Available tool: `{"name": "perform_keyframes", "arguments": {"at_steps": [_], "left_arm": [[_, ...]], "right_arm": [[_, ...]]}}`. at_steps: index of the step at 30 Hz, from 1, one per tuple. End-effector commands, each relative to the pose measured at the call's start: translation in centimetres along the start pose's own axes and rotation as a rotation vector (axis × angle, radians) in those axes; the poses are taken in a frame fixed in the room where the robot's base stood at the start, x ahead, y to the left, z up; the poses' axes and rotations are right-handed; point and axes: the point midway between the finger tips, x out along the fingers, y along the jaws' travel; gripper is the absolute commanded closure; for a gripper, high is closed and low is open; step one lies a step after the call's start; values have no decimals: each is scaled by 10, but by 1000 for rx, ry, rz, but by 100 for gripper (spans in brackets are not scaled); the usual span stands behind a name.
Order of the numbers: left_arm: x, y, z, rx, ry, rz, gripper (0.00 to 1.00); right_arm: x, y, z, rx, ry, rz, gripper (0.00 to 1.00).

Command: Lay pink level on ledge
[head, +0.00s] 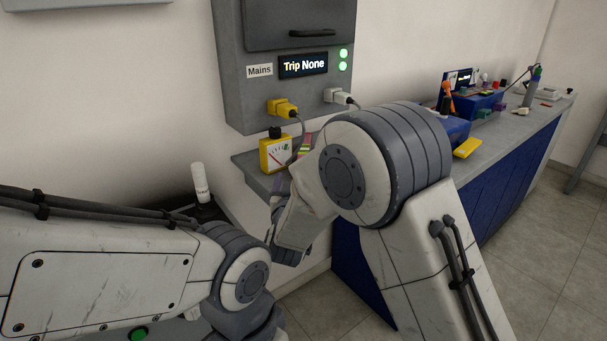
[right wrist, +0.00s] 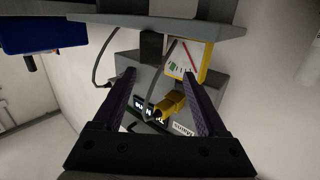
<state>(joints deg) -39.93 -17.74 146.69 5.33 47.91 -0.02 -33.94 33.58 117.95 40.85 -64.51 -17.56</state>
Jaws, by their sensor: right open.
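A small pink and green piece, likely the pink level (head: 305,145), shows at the grey ledge (head: 246,165) below the wall cabinet. My right arm partly covers it, and I cannot tell whether it rests on the ledge. The ledge also shows at the top of the right wrist view (right wrist: 205,27). My right gripper (head: 279,186) is in front of the ledge, mostly hidden by my arm. In the right wrist view my right gripper (right wrist: 160,82) is open, with nothing held between its fingers. My left arm is at lower left; its gripper is out of view.
A yellow meter (head: 275,153) stands on the ledge. The grey cabinet (head: 228,75) above has a yellow plug (head: 283,107) and a white plug (head: 338,96) with cables. A long blue workbench (head: 515,160) with several items extends right. A white cylinder (head: 200,183) stands left.

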Motion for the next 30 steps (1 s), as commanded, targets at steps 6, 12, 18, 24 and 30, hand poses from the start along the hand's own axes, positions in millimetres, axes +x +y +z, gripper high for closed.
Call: {"name": "perform_keyframes", "arguments": {"at_steps": [6,12,18,24,30], "left_arm": [[7,0,0,0,1,0,31],[6,0,0,0,1,0,31],[6,0,0,0,1,0,31],[6,0,0,0,1,0,31],[5,0,0,0,1,0,31]], "right_arm": [[23,9,3,-10,57,48,25],[51,10,1,-10,55,45,25],[66,12,2,-10,53,45,25],[96,17,2,-8,55,44,25],[109,17,2,-10,53,42,25]]}}
